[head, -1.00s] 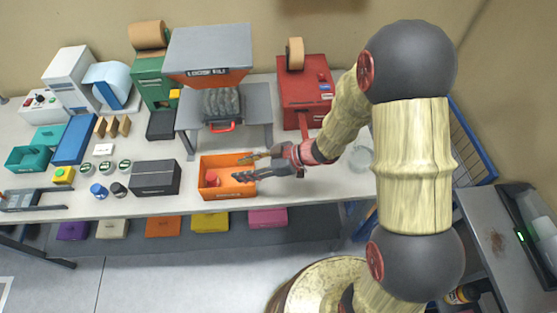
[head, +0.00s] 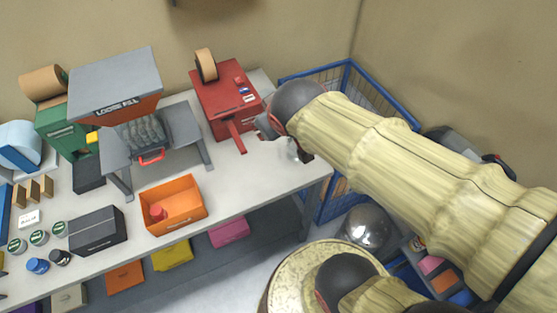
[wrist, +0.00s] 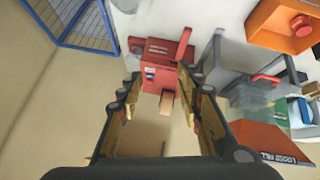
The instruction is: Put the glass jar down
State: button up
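The clear glass jar (head: 288,148) stands on the right end of the white table, partly hidden by my arm in the head view. It also shows cut off at the top edge of the wrist view (wrist: 126,5), outside the fingers. My gripper (head: 266,126) is above the table beside the red machine, mostly hidden behind my arm's end joint. In the wrist view my gripper (wrist: 168,70) has its fingers spread apart with nothing held between them. The red machine (wrist: 165,65) shows beyond the gap.
The red tape machine (head: 225,105) stands at the table's back right, its lever pointing forward. An orange bin (head: 185,210) with a red item is at the front. A blue wire basket (head: 345,75) is past the right end. Table between bin and jar is clear.

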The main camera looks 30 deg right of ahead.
jog(key=s+a+m+g+y, duration=0.1)
jog(key=s+a, duration=0.3)
jog(key=s, duration=0.6)
jog(key=shift+s+a+g+y, duration=0.15)
jog(key=shift+s+g+y, duration=0.25)
jog(key=shift+g, duration=0.1)
jog(key=shift+r, duration=0.1)
notch_tip(320, 180, down, 3)
jog(key=b, duration=0.2)
jog(key=shift+w+r+b, duration=0.1)
jog(key=shift+r+b, duration=0.05)
jog(key=shift+b, duration=0.25)
